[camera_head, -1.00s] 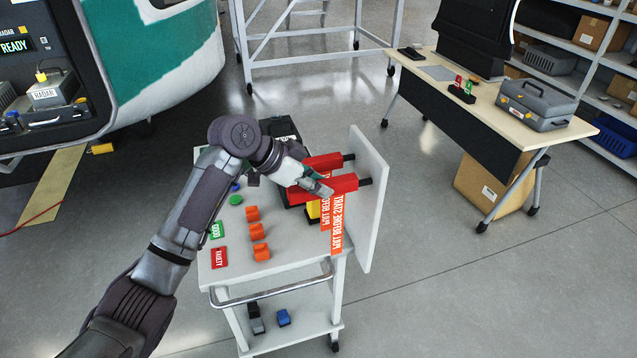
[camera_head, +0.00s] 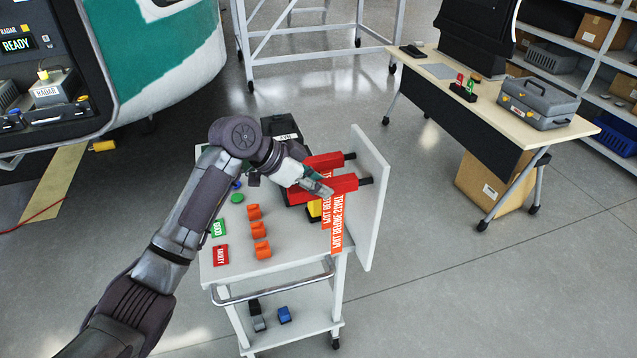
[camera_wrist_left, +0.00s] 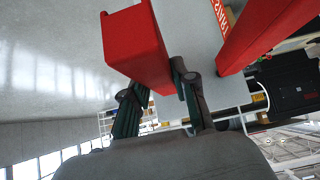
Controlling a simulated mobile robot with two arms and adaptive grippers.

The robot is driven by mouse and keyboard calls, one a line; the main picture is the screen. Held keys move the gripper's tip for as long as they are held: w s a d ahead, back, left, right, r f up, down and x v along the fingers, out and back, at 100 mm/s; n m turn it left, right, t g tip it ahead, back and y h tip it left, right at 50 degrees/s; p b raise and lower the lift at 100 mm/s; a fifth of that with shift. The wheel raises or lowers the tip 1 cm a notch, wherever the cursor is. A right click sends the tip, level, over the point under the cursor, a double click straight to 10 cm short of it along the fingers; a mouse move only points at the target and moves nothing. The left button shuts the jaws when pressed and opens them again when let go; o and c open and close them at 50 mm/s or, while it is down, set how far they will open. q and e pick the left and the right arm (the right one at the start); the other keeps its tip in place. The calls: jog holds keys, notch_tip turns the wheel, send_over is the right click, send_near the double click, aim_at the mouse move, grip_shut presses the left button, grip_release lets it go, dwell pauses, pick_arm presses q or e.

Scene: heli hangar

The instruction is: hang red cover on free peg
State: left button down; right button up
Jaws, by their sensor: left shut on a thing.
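My left gripper (camera_head: 322,189) is shut on the nearer red cover (camera_head: 338,186), which lies level above the cart's right side. The cover's right end meets a black peg (camera_head: 366,181) on the upright white board (camera_head: 372,215); how far the peg sits inside is hidden. A second red cover (camera_head: 324,161) is just behind it, at another black peg (camera_head: 349,156). Red-orange lettered ribbons (camera_head: 337,225) hang below the covers. In the left wrist view, the held cover (camera_wrist_left: 137,45) is between the fingers, and the other cover (camera_wrist_left: 262,38) is apart to the right. My right gripper is out of view.
The white cart (camera_head: 285,258) carries several orange pieces (camera_head: 259,230), a green label (camera_head: 218,228), a red label (camera_head: 220,256) and a dark case (camera_head: 281,128). A table with a grey toolbox (camera_head: 538,103) stands right.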

pick_arm(q)
jog(key=shift+f, duration=0.45)
dwell(0.3)
jog(key=c, duration=0.8)
grip_release()
jog(key=v, duration=1.2)
